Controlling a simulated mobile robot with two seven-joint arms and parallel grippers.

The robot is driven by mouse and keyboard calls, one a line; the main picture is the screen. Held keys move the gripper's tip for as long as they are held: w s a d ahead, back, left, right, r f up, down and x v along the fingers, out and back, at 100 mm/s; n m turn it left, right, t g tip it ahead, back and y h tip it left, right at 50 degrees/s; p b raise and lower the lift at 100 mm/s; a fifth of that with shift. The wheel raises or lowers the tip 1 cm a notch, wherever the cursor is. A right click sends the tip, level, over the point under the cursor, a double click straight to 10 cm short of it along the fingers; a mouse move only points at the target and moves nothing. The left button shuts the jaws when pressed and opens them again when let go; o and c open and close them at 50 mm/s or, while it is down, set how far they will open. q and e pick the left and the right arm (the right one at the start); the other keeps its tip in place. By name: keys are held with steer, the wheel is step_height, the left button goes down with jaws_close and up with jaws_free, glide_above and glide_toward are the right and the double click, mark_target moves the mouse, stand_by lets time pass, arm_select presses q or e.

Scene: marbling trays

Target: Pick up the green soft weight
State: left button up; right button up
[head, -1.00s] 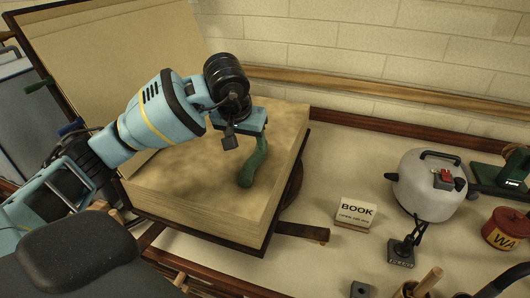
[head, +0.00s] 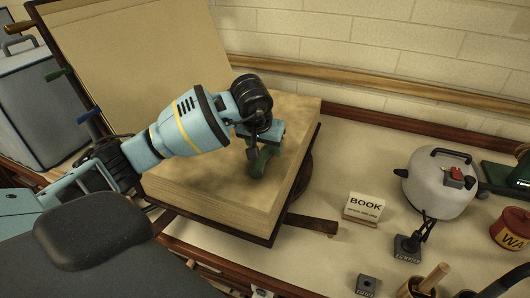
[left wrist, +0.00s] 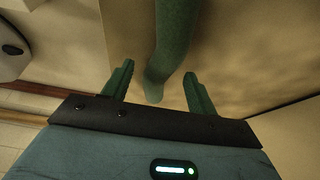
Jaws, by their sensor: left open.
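The green soft weight (head: 258,168) is a long, rounded green tube lying on the open book (head: 225,205). In the left wrist view the weight (left wrist: 173,42) runs from the top edge down to a rounded end between my fingers. My left gripper (left wrist: 158,70) is open, with its two green fingers on either side of the weight and gaps showing. In the head view my left gripper (head: 264,148) is low over the page and hides part of the weight. My right gripper is not in view.
A BOOK sign (head: 363,207), a white pot-like vessel (head: 436,190), a small dark stand (head: 407,247) and a red tin (head: 511,229) stand to the right. The book's raised cover (head: 130,62) leans behind my left arm.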

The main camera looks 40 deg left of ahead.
arm_select(q)
steer(key=shift+w+f, duration=0.15)
steer(key=shift+f, duration=0.3)
steer(key=c, duration=1.2)
steer(key=shift+r, duration=0.1)
jaws_close()
